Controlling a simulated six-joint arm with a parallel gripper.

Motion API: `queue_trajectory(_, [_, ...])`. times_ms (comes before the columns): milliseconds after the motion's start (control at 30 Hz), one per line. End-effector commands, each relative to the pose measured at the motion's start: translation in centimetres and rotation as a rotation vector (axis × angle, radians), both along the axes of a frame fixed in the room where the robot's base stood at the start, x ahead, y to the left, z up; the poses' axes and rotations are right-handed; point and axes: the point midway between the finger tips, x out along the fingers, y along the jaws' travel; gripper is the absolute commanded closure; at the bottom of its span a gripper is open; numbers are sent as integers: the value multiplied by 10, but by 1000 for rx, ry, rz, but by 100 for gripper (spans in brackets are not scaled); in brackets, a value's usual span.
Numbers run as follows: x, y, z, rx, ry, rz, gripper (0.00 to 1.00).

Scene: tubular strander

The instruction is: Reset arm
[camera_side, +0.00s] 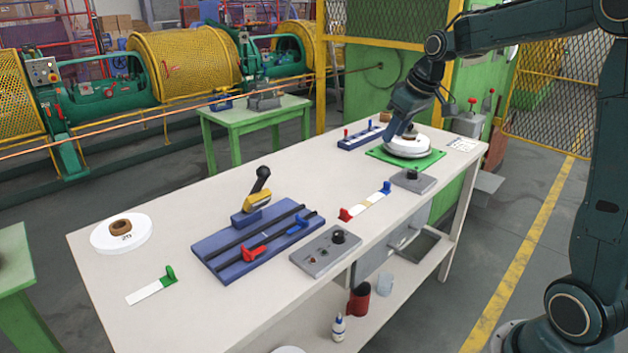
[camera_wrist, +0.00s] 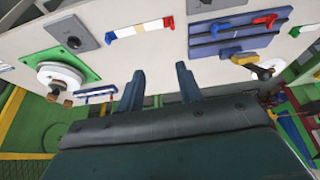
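My gripper (camera_side: 393,130) is at the far end of the white workbench (camera_side: 190,205), in front of or just beside a white spool (camera_side: 408,149) in the side view. In the wrist view my gripper (camera_wrist: 160,88) has its two fingers well apart with nothing between them. The spool (camera_wrist: 60,78) lies off to the left of the fingers there, on a green plate (camera_wrist: 90,73). The exact height of the fingertips over the bench is hard to tell.
Grey blocks (camera_side: 325,250), a red-and-blue-ended strip (camera_side: 365,202) and a white disc (camera_side: 120,234) lie around. A yellow mesh fence (camera_side: 390,22) stands behind.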

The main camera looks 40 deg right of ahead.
Motion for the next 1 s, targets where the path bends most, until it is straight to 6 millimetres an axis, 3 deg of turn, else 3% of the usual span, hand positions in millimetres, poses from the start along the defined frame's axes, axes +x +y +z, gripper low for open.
queue_trajectory(200, [-37, 51, 22, -5, -15, 5, 64])
queue_trajectory(500, [-97, 106, 36, -5, -35, 3, 64])
queue_trajectory(1000, [-205, 162, 21, 14, -74, 0, 64])
